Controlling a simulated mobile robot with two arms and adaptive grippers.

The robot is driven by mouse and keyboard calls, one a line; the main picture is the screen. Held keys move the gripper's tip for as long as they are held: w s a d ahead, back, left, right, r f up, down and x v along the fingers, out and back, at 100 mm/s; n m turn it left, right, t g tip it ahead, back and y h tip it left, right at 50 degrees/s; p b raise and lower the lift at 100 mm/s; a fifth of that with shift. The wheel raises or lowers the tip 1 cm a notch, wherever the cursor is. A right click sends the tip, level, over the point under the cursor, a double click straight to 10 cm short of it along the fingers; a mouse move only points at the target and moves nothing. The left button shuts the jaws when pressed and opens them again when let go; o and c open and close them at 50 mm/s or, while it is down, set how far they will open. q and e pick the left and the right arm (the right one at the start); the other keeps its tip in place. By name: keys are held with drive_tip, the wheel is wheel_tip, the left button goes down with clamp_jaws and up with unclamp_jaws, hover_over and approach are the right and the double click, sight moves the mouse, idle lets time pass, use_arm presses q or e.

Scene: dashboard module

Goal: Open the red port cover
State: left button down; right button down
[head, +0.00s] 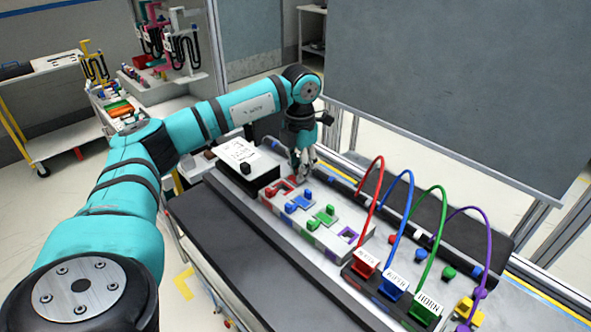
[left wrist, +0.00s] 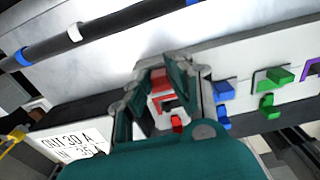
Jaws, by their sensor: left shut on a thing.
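The red port (head: 279,188) is at the left end of the row of coloured ports on the pale module. In the left wrist view, the red port cover (left wrist: 160,82) shows between my gripper's fingers, at the edge of the red port frame (left wrist: 165,104). My left gripper (head: 304,176) reaches down over the red port's far side, and it also shows in the left wrist view (left wrist: 172,78). It is shut on the red port cover; the fingers partly hide the cover in the head view. My right gripper is out of view.
Blue (head: 298,203) and green (head: 323,216) ports sit beside the red one, then a purple port (head: 349,235). A labelled black box (head: 245,163) stands left. Labelled connectors with looping cables, such as the red one (head: 366,262), stand right. A dark panel (head: 460,80) rises behind.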

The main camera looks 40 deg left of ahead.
use_arm(q)
drive_tip(key=c, duration=1.5)
unclamp_jaws()
wheel_tip(320, 180, up, 12)
drive_tip(key=shift+r, duration=0.1)
